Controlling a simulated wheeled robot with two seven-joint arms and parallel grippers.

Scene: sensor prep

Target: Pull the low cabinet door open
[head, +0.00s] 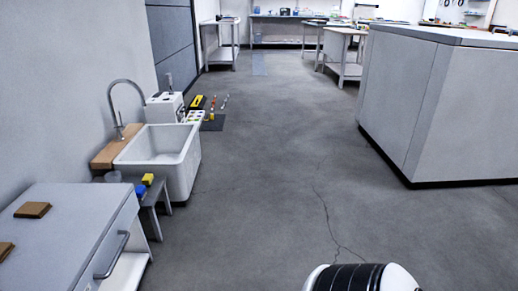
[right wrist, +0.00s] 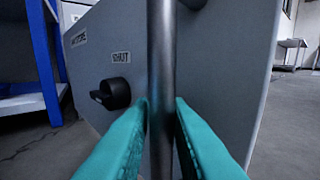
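In the right wrist view a pale grey door panel (right wrist: 225,85) carries a vertical grey metal bar handle (right wrist: 161,60). My right gripper (right wrist: 162,105) has its two teal fingers on either side of this bar. The bar fills the gap at the fingertips, and the fingers look closed on it. A black knob (right wrist: 114,93) sits on the panel left of the bar, under a label reading SHUT (right wrist: 121,57). A second label farther left is too small to read surely. Neither gripper shows in the head view.
In the head view a low grey cabinet (head: 62,225) with a bar handle (head: 113,256) stands front left, beside a white sink (head: 160,158). A large grey counter (head: 430,95) stands right. The floor between is clear. A blue frame (right wrist: 43,60) is left in the wrist view.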

